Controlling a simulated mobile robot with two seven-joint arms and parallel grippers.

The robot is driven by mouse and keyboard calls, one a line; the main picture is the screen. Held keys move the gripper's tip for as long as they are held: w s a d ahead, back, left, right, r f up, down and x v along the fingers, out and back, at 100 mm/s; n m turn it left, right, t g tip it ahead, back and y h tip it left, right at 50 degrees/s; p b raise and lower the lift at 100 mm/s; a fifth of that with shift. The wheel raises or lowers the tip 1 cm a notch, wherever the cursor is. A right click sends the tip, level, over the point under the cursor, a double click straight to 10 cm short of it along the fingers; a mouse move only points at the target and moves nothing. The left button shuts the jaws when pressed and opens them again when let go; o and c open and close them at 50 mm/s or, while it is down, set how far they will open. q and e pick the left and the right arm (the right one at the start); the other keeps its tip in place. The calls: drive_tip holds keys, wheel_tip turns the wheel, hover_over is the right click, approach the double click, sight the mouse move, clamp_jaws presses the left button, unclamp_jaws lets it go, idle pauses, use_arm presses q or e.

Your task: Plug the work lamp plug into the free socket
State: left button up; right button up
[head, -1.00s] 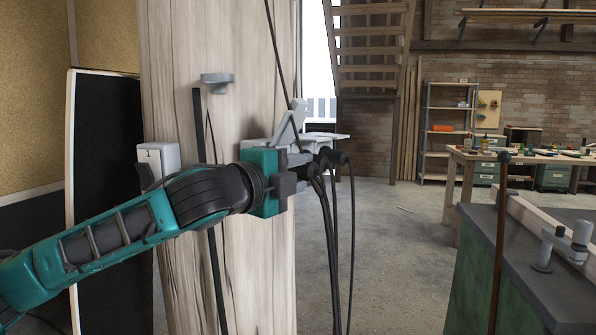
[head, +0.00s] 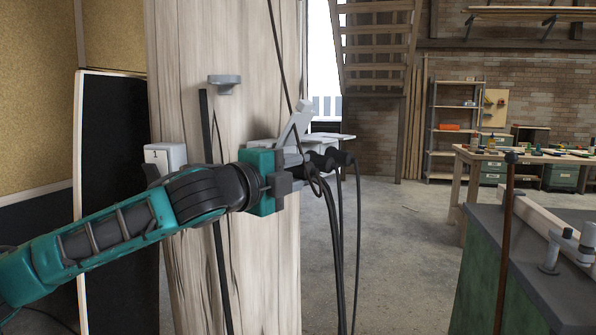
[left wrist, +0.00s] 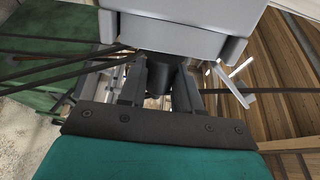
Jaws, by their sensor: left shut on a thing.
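My left gripper (head: 300,172) is at the right edge of the wooden post, just below a pale grey socket box with a raised flap (head: 298,120). In the left wrist view its two fingers (left wrist: 158,88) are shut on a black plug (left wrist: 158,80), whose end meets or sits very close to the grey socket box (left wrist: 180,30). I cannot tell whether the plug is in a socket. Other black plugs (head: 345,158) with hanging cables sit at the box, just right of the gripper. The socket openings are hidden. My right gripper is out of view.
The wooden post (head: 255,265) stands right behind my left arm, with a small white switch box (head: 165,158) on it. A black cable runs down past the socket box. A green workbench (head: 520,260) stands at the right. The floor between is clear.

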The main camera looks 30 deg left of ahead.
use_arm(q)
drive_tip(key=shift+a, duration=0.35)
drive_tip(key=o, duration=1.1)
drive_tip(key=shift+o, duration=0.2)
drive_tip(key=s+a+b, duration=0.2)
drive_tip(key=s+b, duration=0.2)
drive_tip(key=s, duration=0.8)
drive_tip(key=shift+s+b, duration=0.3)
